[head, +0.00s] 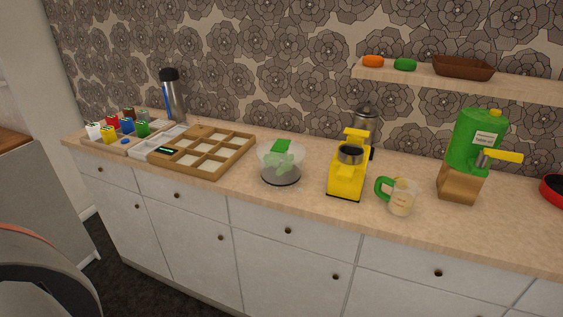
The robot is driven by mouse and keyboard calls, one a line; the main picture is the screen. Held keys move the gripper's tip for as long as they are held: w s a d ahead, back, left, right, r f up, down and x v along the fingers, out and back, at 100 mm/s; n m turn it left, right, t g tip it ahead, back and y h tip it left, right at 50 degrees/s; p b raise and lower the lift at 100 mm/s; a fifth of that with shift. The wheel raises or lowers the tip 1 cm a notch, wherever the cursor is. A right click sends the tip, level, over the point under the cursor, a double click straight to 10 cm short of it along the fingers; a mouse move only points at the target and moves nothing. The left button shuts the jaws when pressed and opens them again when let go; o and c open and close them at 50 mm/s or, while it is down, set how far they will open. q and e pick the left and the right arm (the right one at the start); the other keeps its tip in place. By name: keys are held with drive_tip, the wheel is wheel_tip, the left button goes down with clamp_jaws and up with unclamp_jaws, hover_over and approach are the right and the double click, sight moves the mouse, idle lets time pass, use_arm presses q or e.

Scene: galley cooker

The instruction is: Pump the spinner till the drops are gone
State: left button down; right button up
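The spinner (267,164) stands upright on the counter a little left of the picture's middle. It is a clear bowl with a green top part (282,153) and a dark base. Something green shows at its top, but whether that is a lid, a pump knob or contents is hard to tell. Drops on its wall are too small to make out. Neither of my grippers is in view, and nothing touches the spinner.
Left is a wooden compartment tray (204,166). The counter (285,205) is clear in front of the spinner. A shelf (430,77) hangs behind.

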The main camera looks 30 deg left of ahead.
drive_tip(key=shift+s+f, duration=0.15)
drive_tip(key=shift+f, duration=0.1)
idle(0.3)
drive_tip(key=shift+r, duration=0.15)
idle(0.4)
